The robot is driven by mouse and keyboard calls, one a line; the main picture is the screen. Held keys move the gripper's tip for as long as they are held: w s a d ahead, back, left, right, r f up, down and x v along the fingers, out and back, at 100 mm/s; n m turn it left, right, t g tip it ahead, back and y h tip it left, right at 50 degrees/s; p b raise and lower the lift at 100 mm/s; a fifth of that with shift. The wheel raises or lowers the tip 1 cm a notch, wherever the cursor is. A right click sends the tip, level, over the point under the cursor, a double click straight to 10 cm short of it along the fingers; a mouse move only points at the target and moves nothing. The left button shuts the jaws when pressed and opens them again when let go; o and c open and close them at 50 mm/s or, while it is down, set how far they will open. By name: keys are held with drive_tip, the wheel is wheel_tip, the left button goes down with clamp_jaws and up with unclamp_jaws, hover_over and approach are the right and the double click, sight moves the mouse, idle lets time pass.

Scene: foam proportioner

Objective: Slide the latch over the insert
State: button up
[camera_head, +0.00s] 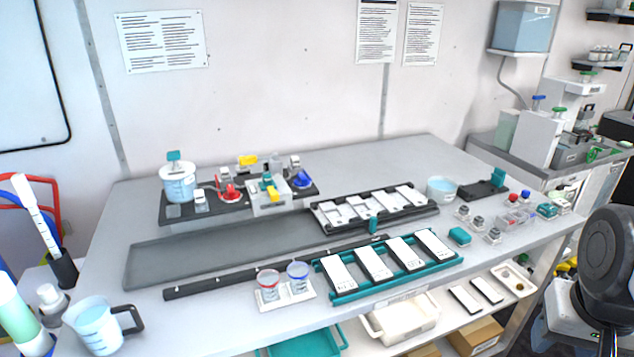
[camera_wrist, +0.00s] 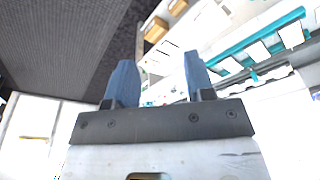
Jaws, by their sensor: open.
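A device on a dark base plate (camera_head: 175,213) stands at the back left of the table. It has a white block (camera_head: 268,198) with yellow parts on top, a red part (camera_head: 229,193) to its left and a blue part (camera_head: 302,179) to its right. Which piece is the latch and which the insert is too small to tell. My gripper (camera_wrist: 159,65) shows in the wrist view with two blue fingers apart and nothing between them. It is away from the device, which I cannot make out in the wrist view.
A teal rack (camera_head: 347,296) with white cards and a black tray (camera_head: 322,221) lie at the middle right. Two cups (camera_head: 268,285) stand near the front edge, a pitcher (camera_head: 97,325) at the front left. The grey mat (camera_head: 200,257) before the device is clear.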

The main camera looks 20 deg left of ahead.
drive_tip(key=w+a+r+n, duration=0.2)
drive_tip(key=w+a+r, duration=0.3)
drive_tip(key=w+a, duration=0.55)
drive_tip(key=n+g, duration=0.2)
drive_tip(key=n, duration=0.5)
hover_over(274, 193)
drive_tip(key=shift+w+d+f, duration=0.1)
drive_tip(key=shift+d+f, duration=0.25)
drive_tip(key=shift+f, duration=0.45)
drive_tip(key=shift+a+f, duration=0.1)
drive_tip(key=shift+a, duration=0.25)
drive_tip(key=shift+f, duration=0.15)
drive_tip(key=shift+f, duration=3.75)
drive_tip(key=shift+c, duration=0.3)
